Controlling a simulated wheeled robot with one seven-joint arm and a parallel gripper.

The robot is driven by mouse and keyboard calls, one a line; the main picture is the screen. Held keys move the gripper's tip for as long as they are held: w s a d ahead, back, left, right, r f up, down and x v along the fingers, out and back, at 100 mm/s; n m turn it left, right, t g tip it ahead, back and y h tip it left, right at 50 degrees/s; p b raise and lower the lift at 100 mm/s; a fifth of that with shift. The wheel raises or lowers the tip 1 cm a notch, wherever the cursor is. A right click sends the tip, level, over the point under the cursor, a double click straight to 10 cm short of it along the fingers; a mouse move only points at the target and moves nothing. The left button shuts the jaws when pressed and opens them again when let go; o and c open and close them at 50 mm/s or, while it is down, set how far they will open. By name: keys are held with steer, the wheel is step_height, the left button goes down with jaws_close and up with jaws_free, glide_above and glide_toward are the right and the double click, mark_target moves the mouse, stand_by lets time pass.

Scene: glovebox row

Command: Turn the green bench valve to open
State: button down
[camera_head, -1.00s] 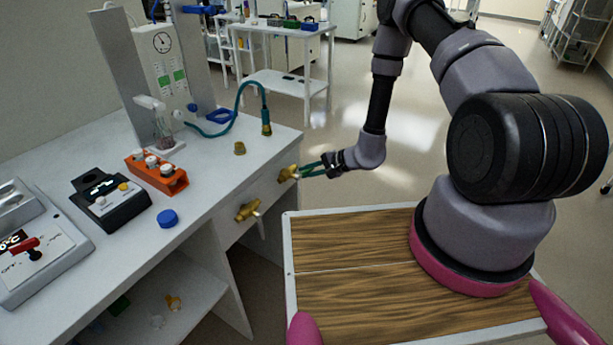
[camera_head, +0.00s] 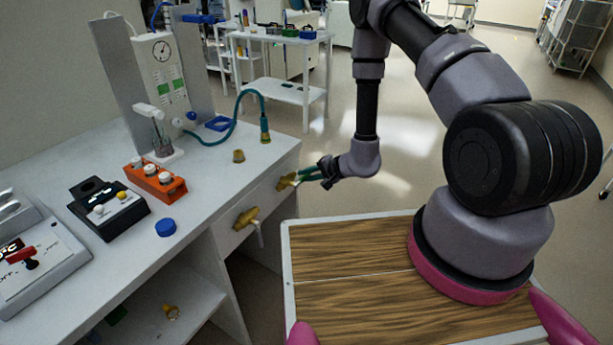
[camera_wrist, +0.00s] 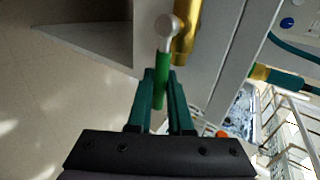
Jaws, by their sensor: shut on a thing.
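The green bench valve is a brass body (camera_head: 287,181) on the front face of the white bench, at its far end. In the wrist view its brass body (camera_wrist: 184,40) is at the top, with a pale round hub and a green handle (camera_wrist: 161,75) pointing towards me. My gripper (camera_head: 310,174) is at this valve, its green fingers reaching in from the right. In the wrist view the two fingers of my gripper (camera_wrist: 161,88) are on either side of the green handle, shut on it.
A second brass valve (camera_head: 247,218) with a pale handle sits nearer on the same bench face. The white bench top (camera_head: 205,190) holds an orange rack (camera_head: 155,180), a black device (camera_head: 108,208), a blue cap (camera_head: 166,223) and a teal hose (camera_head: 240,105). Open floor lies right of the bench.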

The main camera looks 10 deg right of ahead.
steer(key=c, duration=0.8)
jaws_free()
steer(key=shift+c, duration=0.2)
steer(key=v, duration=1.1)
